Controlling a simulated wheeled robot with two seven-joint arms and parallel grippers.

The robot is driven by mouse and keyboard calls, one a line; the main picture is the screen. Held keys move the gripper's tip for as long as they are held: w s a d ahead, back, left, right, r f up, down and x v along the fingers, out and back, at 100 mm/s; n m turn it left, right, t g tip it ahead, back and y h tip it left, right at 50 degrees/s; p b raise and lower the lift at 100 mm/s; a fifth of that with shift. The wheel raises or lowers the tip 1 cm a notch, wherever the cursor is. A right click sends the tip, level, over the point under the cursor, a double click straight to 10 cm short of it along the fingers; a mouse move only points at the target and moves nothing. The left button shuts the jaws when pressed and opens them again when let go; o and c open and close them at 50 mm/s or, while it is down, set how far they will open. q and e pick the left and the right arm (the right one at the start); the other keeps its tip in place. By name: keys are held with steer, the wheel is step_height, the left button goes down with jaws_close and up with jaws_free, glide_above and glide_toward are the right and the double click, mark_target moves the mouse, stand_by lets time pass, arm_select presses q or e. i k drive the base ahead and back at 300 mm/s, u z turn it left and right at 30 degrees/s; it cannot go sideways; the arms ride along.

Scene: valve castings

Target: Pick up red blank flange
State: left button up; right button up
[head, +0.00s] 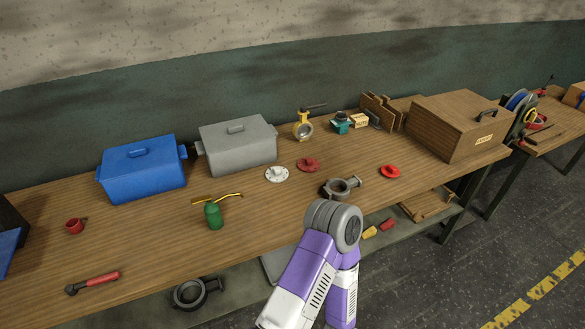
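Two red round pieces lie on the wooden workbench (150,235). A dark red flange-like disc (308,165) lies flat near the middle, right of a white flange (276,174). A brighter red round piece (390,172) with a darker centre lies farther right, near the front edge. I cannot tell for certain which is the blank flange; the dark red disc looks more like a flange. Neither gripper shows in the head view. One of my purple and white arms rises at the bottom centre, bent at a grey joint, in front of the bench edge.
A grey valve body (342,187) lies between the red pieces and my arm. Behind stand a blue box (143,170), a grey box (238,146), a yellow valve (303,128) and a wooden box (465,125).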

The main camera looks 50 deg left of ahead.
mark_target(306, 165)
steer(key=u, duration=1.9)
